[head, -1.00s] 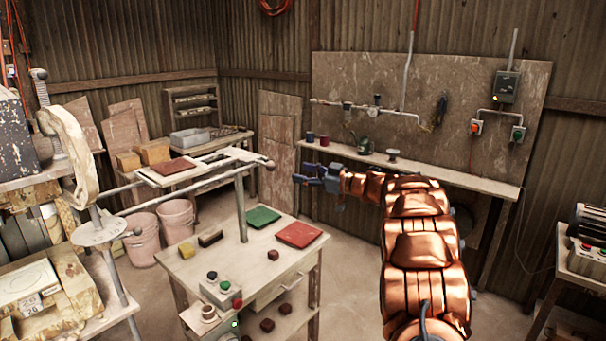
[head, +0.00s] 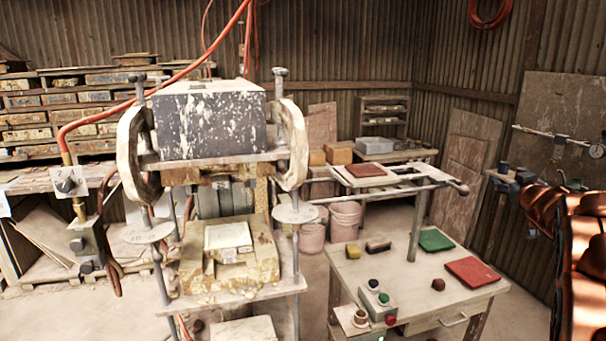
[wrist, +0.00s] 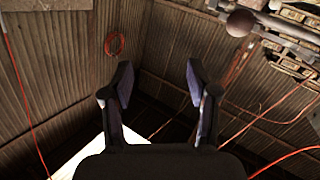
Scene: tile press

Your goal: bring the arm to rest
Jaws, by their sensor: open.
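My gripper (wrist: 160,85) is open and empty in the wrist view, its two dark fingers spread apart with only the corrugated walls and the orange hose coil (wrist: 114,44) behind them. In the head view my gripper (head: 507,180) shows at the right, beside the end of the press table's rail and clear of it. My copper-coloured arm runs off the right edge of the head view, so most of it is hidden.
The tile press (head: 215,120) stands at left centre. To its right is a worktable (head: 400,285) with a green tile (head: 436,240), a red tile (head: 469,272) and a button box (head: 376,300). A brown tile (head: 366,170) lies on the raised rail shelf. Floor is free behind the worktable.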

